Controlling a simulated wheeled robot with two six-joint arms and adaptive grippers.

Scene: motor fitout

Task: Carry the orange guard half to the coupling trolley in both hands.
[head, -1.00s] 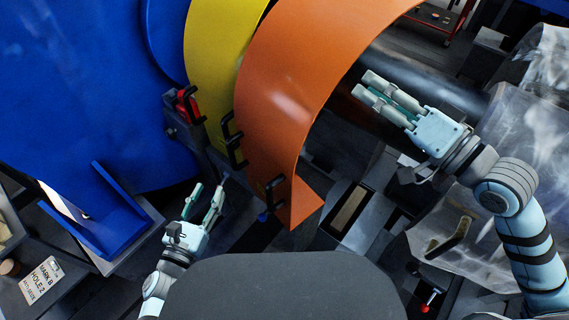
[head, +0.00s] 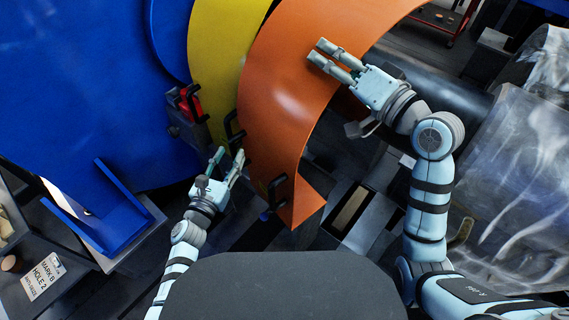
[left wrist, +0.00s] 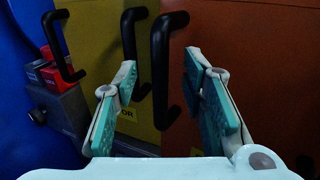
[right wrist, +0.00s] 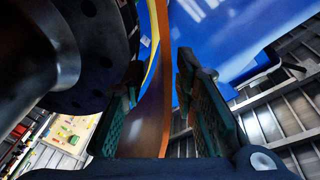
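The orange guard half (head: 285,95) is a tall curved sheet in the middle of the head view. A black handle (head: 278,188) stands at its lower front. My left gripper (head: 229,154) is open at its lower left edge. In the left wrist view, a black handle (left wrist: 160,75) at the orange sheet's edge shows between the open fingers, not clamped. My right gripper (head: 327,50) is open at the sheet's upper right. In the right wrist view, the orange sheet's edge (right wrist: 152,110) runs between the spread fingers. I cannot make out the coupling trolley with certainty.
A yellow guard (head: 215,60) stands close to the left of the orange one, with a large blue housing (head: 80,90) beyond it. A red block (head: 187,103) sits beside the yellow guard. A dark shaft (head: 440,95) lies to the right. A red cart (head: 440,18) stands at the back right.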

